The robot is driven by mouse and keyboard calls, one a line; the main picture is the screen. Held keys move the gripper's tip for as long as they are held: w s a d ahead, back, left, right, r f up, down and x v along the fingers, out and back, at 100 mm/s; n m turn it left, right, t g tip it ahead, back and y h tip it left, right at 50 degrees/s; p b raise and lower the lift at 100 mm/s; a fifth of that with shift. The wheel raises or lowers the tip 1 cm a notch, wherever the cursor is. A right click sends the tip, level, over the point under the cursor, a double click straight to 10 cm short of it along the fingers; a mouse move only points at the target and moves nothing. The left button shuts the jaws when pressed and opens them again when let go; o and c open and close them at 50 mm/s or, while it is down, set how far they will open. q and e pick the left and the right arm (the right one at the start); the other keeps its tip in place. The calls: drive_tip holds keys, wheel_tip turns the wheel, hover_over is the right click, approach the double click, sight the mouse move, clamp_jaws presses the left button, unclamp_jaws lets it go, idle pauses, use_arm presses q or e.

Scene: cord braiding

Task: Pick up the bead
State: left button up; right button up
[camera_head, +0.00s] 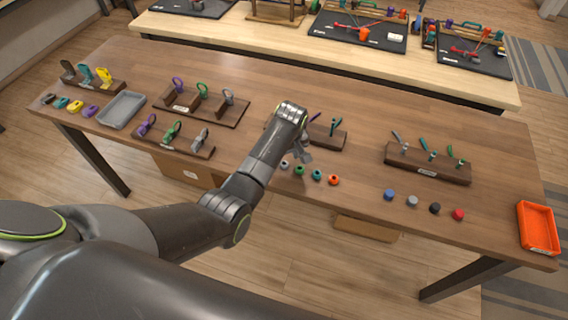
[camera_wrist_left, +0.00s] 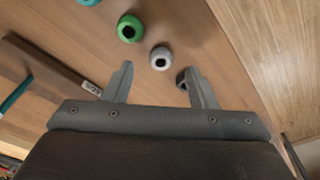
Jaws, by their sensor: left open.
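A row of small round beads with dark holes lies on the brown table (camera_head: 350,210). In the head view I see a grey bead (camera_head: 284,164), a green bead (camera_head: 299,170), a teal bead (camera_head: 317,174) and an orange bead (camera_head: 334,179). My left gripper (camera_head: 304,156) is over this row, partly hidden by its wrist. In the left wrist view my left gripper (camera_wrist_left: 158,72) is open and empty. The grey bead (camera_wrist_left: 160,58) shows between its fingertips, the green bead (camera_wrist_left: 130,28) beyond. A dark bead (camera_wrist_left: 181,77) is partly hidden behind the right finger. My right gripper is out of view.
A wooden rack (camera_head: 327,140) with cords stands just behind the beads. Another rack (camera_head: 428,168) and loose blue, grey, black and red pieces are to the right. An orange tray (camera_head: 538,226) is at the right end, a grey tray (camera_head: 121,110) at left.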

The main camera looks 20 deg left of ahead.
sight(284, 161)
use_arm(q)
drive_tip(key=shift+w+a+f, duration=0.15)
drive_tip(key=shift+f, duration=0.75)
drive_tip(key=shift+w+a+f, duration=0.1)
drive_tip(key=shift+a+f, duration=0.05)
drive_tip(key=shift+f, duration=0.7)
drive_tip(key=c, duration=1.1)
